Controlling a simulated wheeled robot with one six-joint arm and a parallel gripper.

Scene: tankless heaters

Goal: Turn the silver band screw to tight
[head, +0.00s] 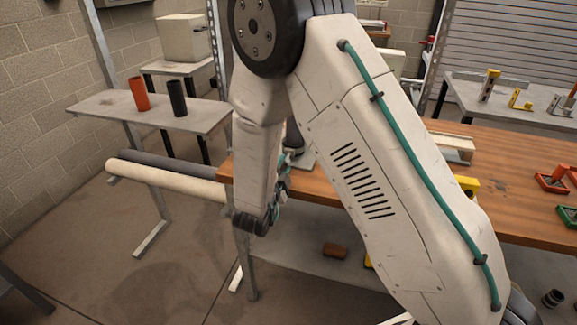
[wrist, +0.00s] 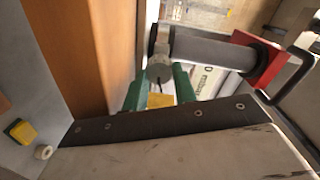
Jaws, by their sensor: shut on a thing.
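In the wrist view, a silver band (wrist: 162,42) goes around the left end of a dark grey hose (wrist: 210,52). Its round silver screw (wrist: 160,70) faces my gripper (wrist: 158,82). The two green fingers stand on either side of the screw, and my gripper is shut on it. The screw's far side and the exact finger contact are hidden. In the head view my own arm covers the band and screw.
A red bracket (wrist: 262,60) holds the hose's right end. A wooden bench top (head: 480,150) runs behind my arm in the head view. A side shelf with red (head: 139,94) and black (head: 178,98) cylinders stands left.

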